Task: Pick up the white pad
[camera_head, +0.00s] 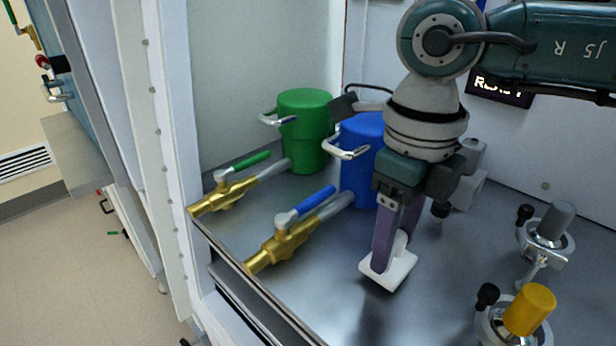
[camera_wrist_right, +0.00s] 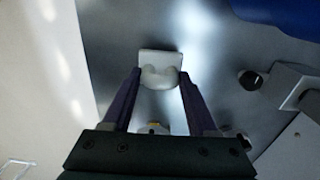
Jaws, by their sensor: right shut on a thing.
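The white pad (camera_head: 390,272) is a small square plate with a raised grip on top. My right gripper (camera_head: 396,240) points down with its purple fingers on the pad's raised grip, shut on it. In the right wrist view the pad (camera_wrist_right: 160,63) shows between the ends of the two purple fingers (camera_wrist_right: 158,85). The pad is over the grey metal floor of the box; whether it touches the floor I cannot tell. My left gripper is not in view.
A green canister (camera_head: 306,130) and a blue canister (camera_head: 358,160) stand behind, left of my right gripper. Two brass valves, green-handled (camera_head: 225,190) and blue-handled (camera_head: 285,238), lie at left. Yellow-topped (camera_head: 530,308) and grey-topped (camera_head: 555,220) fittings stand at right.

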